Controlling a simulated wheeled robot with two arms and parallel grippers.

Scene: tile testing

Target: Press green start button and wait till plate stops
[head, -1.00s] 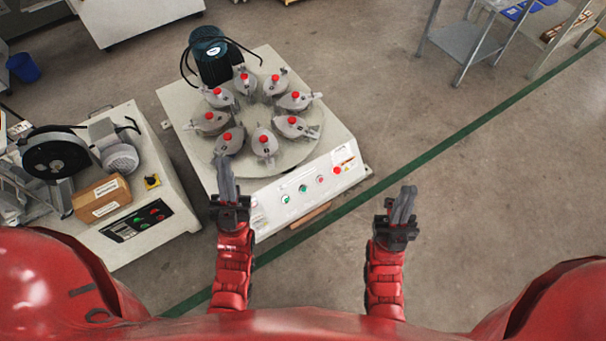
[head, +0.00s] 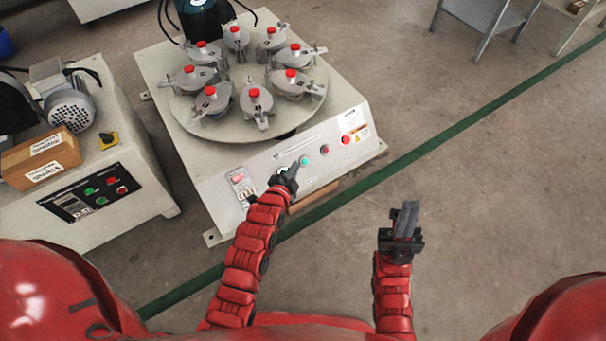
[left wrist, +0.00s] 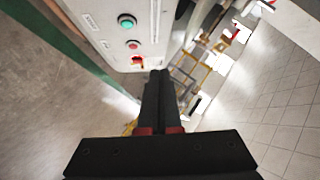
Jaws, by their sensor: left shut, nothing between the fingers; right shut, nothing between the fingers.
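The machine's front panel carries a green button (head: 304,161) with a red button (head: 324,149) to its right. My left gripper (head: 294,170) is shut and empty at the panel, just left of and below that green button; contact cannot be told. It covers most of another button spot on the left. The left wrist view shows a green button (left wrist: 127,21) beyond and left of the shut fingertips (left wrist: 158,74). The round plate (head: 300,117) on top bears several grey clamps with red knobs. My right gripper (head: 407,212) is shut and empty, above the floor.
A red emergency-type knob (head: 345,140) sits at the panel's right end. A second machine with its own control panel (head: 90,196) and a cardboard box (head: 40,158) stands at the left. A metal table (head: 482,18) is at the back right. The floor around my right gripper is clear.

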